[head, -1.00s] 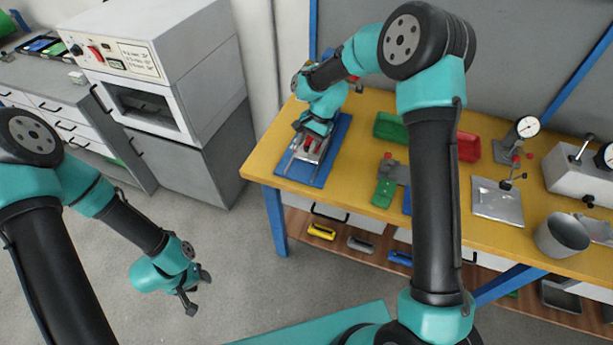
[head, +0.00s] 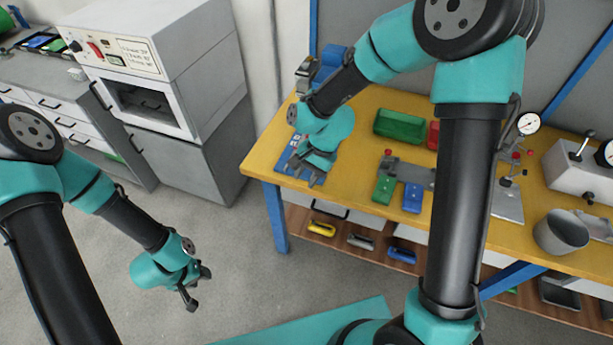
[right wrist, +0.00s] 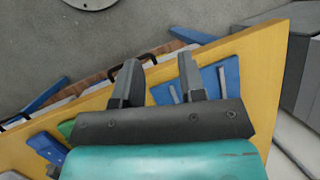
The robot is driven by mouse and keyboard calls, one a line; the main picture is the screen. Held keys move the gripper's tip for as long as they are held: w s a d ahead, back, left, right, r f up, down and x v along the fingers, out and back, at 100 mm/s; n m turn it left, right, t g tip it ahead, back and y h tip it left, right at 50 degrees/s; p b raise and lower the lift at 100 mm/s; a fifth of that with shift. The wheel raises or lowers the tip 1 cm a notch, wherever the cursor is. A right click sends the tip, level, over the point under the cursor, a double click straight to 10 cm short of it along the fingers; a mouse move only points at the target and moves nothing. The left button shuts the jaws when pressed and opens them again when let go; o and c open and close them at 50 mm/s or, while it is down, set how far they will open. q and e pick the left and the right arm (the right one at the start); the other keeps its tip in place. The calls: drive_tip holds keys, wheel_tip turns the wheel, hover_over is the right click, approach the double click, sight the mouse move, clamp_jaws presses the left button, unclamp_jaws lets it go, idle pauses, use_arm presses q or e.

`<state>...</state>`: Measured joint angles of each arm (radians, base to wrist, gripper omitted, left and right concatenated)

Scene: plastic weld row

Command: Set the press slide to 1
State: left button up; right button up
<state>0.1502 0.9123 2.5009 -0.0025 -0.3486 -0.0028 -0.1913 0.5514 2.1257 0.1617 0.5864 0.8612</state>
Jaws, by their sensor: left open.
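The press shows at the left end of the yellow table as a blue base plate (head: 287,161) and a blue upright part (head: 336,57) behind. My right arm covers most of it in the head view, and the slide is hidden. In the right wrist view the blue plate (right wrist: 231,76) carries grey rails, partly behind one finger. My right gripper (head: 312,178) is over the plate's near end; its two fingers stand apart and empty in the right wrist view (right wrist: 158,66). My left gripper (head: 197,287) is open and empty over the floor, away from the table.
On the yellow table (head: 375,225) are a green bin (head: 398,127), a fixture with green (head: 384,188) and blue (head: 412,198) blocks, and a grey cup (head: 562,234). A white oven (head: 150,95) stands at left. Coloured parts lie on the shelf below.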

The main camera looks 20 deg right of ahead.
drive_tip(key=shift+s+a, duration=0.1)
drive_tip(key=shift+s, duration=0.1)
drive_tip(key=shift+o, duration=1.4)
drive_tip(key=shift+w+r, duration=0.15)
drive_tip(key=shift+w, duration=0.15)
drive_tip(key=w+d+r+n+t+h, duration=0.1)
drive_tip(key=w+r+n+h, duration=0.6)
drive_tip(key=w+r, duration=0.6)
drive_tip(key=shift+w+n+t, duration=0.3)
drive_tip(key=shift+w+n, duration=0.5)
drive_tip(key=shift+w, duration=0.45)
drive_tip(key=shift+d, duration=0.1)
